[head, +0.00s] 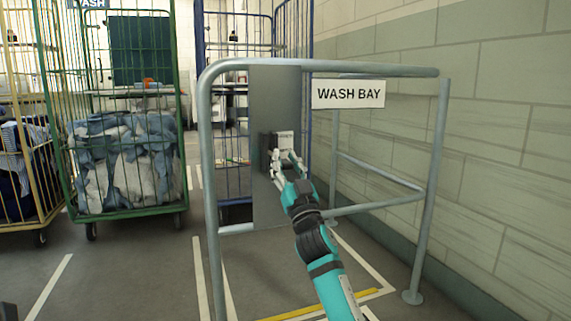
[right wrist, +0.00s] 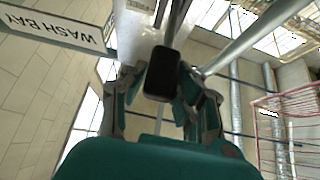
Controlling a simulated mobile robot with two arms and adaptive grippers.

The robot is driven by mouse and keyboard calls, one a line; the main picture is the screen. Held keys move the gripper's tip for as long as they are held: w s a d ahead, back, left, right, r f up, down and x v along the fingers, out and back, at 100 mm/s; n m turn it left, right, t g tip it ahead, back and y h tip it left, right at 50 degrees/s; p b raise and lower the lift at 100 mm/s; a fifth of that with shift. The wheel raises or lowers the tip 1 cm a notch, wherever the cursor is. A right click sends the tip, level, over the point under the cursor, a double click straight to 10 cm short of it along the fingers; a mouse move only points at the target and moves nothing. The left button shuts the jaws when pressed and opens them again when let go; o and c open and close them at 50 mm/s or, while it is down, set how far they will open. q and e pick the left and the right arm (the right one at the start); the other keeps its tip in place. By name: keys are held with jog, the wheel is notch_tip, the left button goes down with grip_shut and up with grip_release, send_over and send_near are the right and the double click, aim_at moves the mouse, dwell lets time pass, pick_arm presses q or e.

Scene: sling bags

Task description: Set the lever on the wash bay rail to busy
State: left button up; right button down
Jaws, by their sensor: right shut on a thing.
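The wash bay rail (head: 330,66) is a grey tube frame with a white WASH BAY sign (head: 347,94). A grey panel (head: 267,98) stands inside it and carries a small box with a light label plate (head: 284,142). My right gripper (head: 284,164) reaches the front of that box. In the right wrist view its fingers (right wrist: 163,90) are shut on the lever's black knob (right wrist: 162,72). The gripper hides most of the lever in the head view, and I cannot read which setting it points to.
A green cage trolley (head: 128,210) with linen and a yellow one (head: 30,215) stand at left. A blue cage trolley (head: 206,100) stands behind the panel. A block wall (head: 500,130) closes the right side. Floor (head: 130,275) is clear at front left.

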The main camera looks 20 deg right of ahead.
jog(key=c, duration=1)
grip_release()
jog(key=shift+d, duration=0.15)
jog(key=shift+s, duration=0.1)
jog(key=v, duration=1.2)
